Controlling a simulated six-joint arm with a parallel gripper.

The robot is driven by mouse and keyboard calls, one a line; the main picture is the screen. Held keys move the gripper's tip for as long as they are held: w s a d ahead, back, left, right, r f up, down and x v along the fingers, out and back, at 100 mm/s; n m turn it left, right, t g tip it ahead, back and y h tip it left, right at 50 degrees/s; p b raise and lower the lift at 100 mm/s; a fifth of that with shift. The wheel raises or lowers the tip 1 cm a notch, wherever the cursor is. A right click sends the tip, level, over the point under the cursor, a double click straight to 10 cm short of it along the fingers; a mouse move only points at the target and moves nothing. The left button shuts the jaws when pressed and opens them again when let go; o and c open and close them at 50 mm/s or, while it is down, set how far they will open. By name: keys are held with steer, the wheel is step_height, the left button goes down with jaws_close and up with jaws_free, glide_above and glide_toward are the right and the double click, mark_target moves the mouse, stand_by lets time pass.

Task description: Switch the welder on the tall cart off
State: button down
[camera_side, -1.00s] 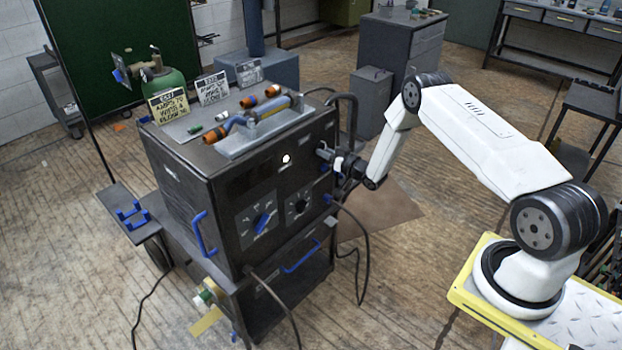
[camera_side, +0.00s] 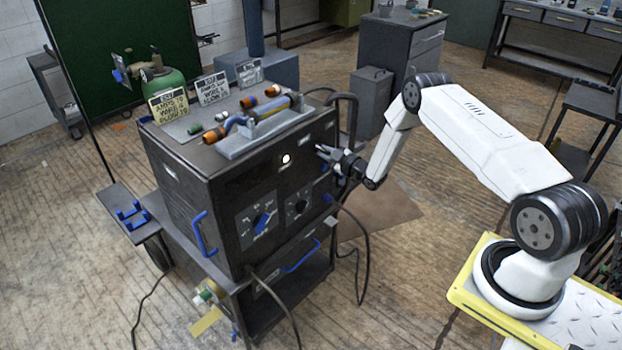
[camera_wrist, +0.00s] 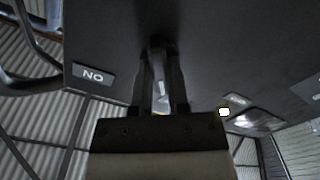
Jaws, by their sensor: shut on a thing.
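The welder (camera_side: 185,205) is a dark box on a cart, with dials and a blue handle on its front. A round lamp (camera_side: 286,158) glows white on that front; a bright spot, likely this lamp, shows in the wrist view (camera_wrist: 224,112). My gripper (camera_side: 322,150) is at the upper right of the front panel. In the wrist view my gripper (camera_wrist: 160,80) has its two fingers closed around a narrow grey switch lever (camera_wrist: 158,65). A label (camera_wrist: 93,75) beside it reads "NO", apparently "ON" upside down. The fingers hide much of the lever.
A green gas cylinder (camera_side: 163,85) stands behind. Black cables (camera_side: 365,240) hang at the front and right side. Grey cabinets (camera_side: 400,55) stand behind my arm.

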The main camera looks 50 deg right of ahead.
steer(key=shift+n, duration=0.4)
steer(key=c, duration=0.6)
jaws_free()
steer(key=shift+s, duration=3.9)
